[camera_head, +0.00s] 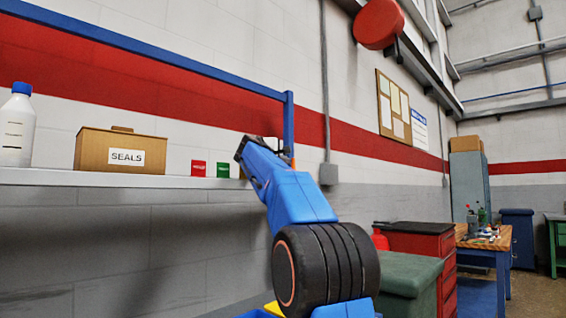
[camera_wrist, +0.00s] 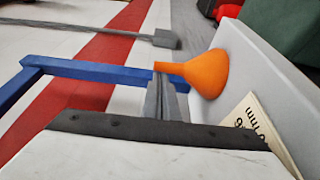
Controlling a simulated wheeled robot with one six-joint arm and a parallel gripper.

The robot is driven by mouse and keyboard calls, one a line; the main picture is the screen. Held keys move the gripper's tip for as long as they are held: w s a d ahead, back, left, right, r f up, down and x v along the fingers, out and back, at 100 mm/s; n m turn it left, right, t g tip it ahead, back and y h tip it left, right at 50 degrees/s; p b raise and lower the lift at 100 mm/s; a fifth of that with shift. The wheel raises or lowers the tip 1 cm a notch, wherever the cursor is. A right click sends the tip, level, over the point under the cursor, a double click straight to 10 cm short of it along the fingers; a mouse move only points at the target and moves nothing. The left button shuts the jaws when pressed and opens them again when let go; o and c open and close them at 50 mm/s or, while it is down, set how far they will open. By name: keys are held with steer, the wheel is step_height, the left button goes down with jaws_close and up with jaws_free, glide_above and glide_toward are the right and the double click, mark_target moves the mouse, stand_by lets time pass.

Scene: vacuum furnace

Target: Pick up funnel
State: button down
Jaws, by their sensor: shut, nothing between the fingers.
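An orange funnel (camera_wrist: 208,73) shows in the wrist view, its wide mouth against a pale shelf surface and its narrow spout pointing toward my fingertips. My gripper (camera_wrist: 162,78) is shut, with its two grey fingers together and nothing held between them. The fingertips overlap the end of the spout in the picture; I cannot tell whether they touch it. In the head view my blue arm reaches up to the shelf (camera_head: 80,177) and hides most of the gripper and funnel area.
On the shelf stand a white bottle with a blue cap (camera_head: 17,125), a box marked SEALS (camera_head: 95,150), a red packet (camera_head: 198,168) and a green packet (camera_head: 223,170). A lettered card (camera_wrist: 262,130) lies near the funnel. A blue post (camera_head: 289,120) rises behind my arm.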

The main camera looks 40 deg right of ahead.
stand_by(0.3)
steer(key=s, duration=0.4)
steer(key=shift+s+d, duration=0.25)
steer(key=shift+s, duration=0.25)
steer(key=shift+a, duration=0.15)
